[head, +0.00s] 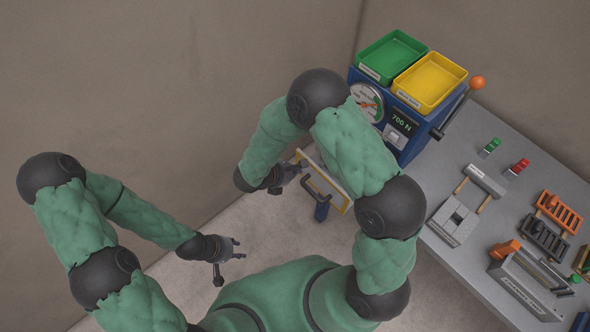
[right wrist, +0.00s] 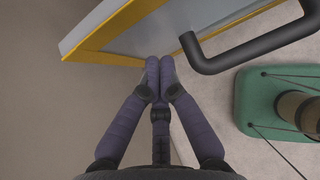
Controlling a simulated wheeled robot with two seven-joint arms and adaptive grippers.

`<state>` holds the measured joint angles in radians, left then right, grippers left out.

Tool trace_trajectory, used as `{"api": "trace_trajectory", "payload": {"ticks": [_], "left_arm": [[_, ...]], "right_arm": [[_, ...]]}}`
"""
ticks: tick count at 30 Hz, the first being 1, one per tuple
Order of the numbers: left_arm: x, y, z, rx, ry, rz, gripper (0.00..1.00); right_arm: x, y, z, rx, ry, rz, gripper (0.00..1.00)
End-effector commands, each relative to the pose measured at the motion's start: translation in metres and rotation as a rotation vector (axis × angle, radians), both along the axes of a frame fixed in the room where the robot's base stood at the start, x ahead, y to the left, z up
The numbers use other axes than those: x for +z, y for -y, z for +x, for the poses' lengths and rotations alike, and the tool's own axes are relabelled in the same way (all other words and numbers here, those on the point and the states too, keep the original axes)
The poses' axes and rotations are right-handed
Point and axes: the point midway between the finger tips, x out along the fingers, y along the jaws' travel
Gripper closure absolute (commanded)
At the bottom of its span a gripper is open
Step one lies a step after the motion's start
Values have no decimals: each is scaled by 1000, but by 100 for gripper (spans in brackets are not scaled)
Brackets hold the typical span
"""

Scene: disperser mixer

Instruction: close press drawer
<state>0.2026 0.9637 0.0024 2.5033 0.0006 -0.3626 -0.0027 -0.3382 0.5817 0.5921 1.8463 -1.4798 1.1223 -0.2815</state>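The press (head: 405,120) is a blue machine with a gauge and a "700 N" display, at the back of the bench. Its drawer (head: 329,176) shows as a pale panel with yellow edges, standing out from the press towards me, partly hidden by my right arm. A dark bar handle (right wrist: 255,48) is on it in the right wrist view. My right gripper (right wrist: 160,62) is shut and empty, its fingertips together close by the yellow edge, left of the handle; contact is unclear. My left gripper (head: 238,249) hangs away from the drawer, too small to read.
Green (head: 392,56) and yellow (head: 430,82) trays sit on top of the press. An orange-knobbed lever (head: 476,84) rises at its right side. The grey bench (head: 480,125) carries switches, orange racks and fixtures. Open floor lies below the drawer, with walls behind.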

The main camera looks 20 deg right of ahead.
Motion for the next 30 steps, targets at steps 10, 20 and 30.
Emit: {"api": "trace_trajectory", "payload": {"ticks": [10, 20, 30], "left_arm": [[-7, 0, 0, 0, 0, 0, 60], [-28, 0, 0, 0, 0, 0, 60], [-46, 0, 0, 0, 0, 0, 60]], "right_arm": [[-1, 20, 8, -5, 2, 1, 100], [-2, 92, 37, -10, 4, 1, 100], [-1, 167, 68, -7, 3, -1, 100]]}}
